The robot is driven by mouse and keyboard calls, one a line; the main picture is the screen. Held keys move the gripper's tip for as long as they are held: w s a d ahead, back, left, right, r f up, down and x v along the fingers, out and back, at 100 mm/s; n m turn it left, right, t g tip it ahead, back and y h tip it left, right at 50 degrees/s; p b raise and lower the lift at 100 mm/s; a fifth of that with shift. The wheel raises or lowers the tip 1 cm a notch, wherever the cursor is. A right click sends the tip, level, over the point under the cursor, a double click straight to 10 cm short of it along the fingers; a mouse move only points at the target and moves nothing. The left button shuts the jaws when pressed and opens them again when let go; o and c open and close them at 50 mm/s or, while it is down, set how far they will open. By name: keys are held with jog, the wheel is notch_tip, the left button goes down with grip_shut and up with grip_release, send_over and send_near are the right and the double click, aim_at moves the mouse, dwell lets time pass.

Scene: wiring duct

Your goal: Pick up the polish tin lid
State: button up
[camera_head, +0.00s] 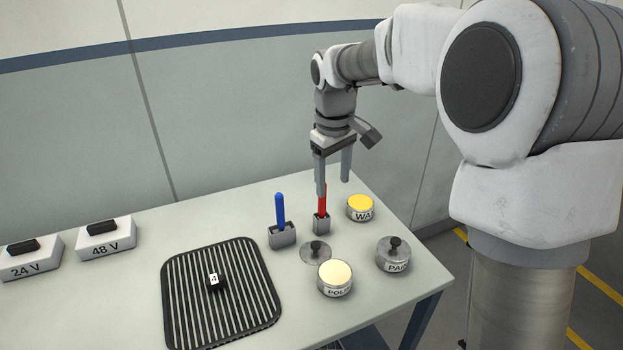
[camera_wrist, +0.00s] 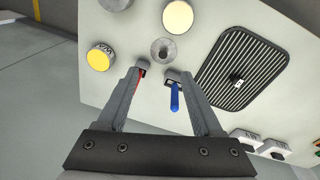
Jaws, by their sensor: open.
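A loose grey round lid with a black knob (camera_head: 316,252) lies flat on the table beside the polish tin (camera_head: 335,280), which stands uncovered with a cream top. In the wrist view the lid (camera_wrist: 163,51) lies just beyond my fingertips, with the polish tin (camera_wrist: 178,16) behind it. My gripper (camera_head: 332,187) is open and empty, pointing down above the table near the red stick (camera_head: 323,203). The lid is in full view and clear of the fingers.
The blue stick (camera_head: 280,211) and red stick stand in small grey holders close to the lid. An uncovered wax tin (camera_head: 360,208) and a lidded tin marked "PA" (camera_head: 393,255) stand to the right. A ribbed black mat (camera_head: 240,255) and two voltage blocks (camera_head: 106,238) are left.

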jog(key=n+g, duration=0.1)
jog(key=n, duration=0.1)
send_over(316, 244)
notch_tip(316, 244, down, 7)
notch_tip(316, 244, down, 17)
jog(key=shift+f, duration=0.15)
grip_shut()
